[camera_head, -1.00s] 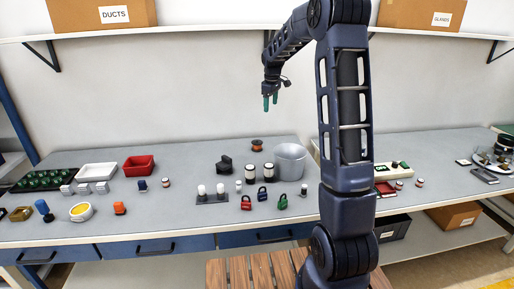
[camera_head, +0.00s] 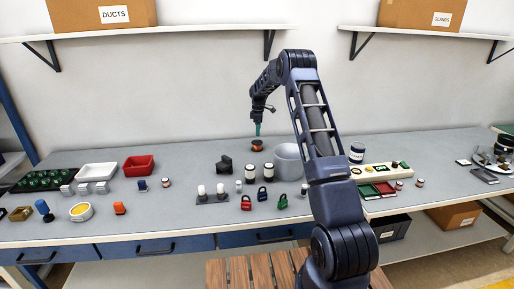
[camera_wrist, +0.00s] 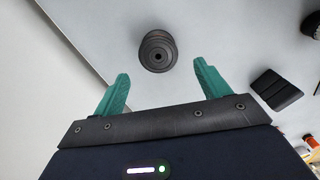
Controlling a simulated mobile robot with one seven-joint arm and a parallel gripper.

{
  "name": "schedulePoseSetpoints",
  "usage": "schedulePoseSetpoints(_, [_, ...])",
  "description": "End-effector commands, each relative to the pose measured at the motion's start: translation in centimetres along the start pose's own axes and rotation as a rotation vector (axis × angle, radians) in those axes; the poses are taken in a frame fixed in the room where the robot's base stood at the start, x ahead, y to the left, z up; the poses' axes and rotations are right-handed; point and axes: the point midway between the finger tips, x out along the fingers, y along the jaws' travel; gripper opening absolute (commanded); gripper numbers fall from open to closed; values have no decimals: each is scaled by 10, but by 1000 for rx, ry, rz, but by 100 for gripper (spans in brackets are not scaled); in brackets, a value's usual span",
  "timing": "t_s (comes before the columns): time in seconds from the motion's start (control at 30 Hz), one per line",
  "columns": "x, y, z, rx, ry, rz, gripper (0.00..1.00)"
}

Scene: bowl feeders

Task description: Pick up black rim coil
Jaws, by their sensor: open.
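A small coil (camera_head: 257,149) with black rims and an orange-brown winding stands near the back of the grey bench. In the wrist view the coil (camera_wrist: 158,51) is seen from above as a dark round disc with a centre hole, just beyond the fingertips and between their lines. My gripper (camera_head: 258,130) points down close above the coil in the head view. Its two green fingers (camera_wrist: 161,72) are spread apart with nothing between them. The coil's winding is mostly hidden in the wrist view.
The black block (camera_wrist: 275,89) is right of my gripper in the wrist view. The wall is close behind; bench left of the coil is clear.

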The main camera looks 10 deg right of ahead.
Motion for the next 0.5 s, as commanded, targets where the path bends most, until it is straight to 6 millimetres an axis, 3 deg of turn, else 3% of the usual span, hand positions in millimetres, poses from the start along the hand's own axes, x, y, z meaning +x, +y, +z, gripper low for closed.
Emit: schedulePoseSetpoints(0.5, [55, 1, -1, 0, -1, 0, 75])
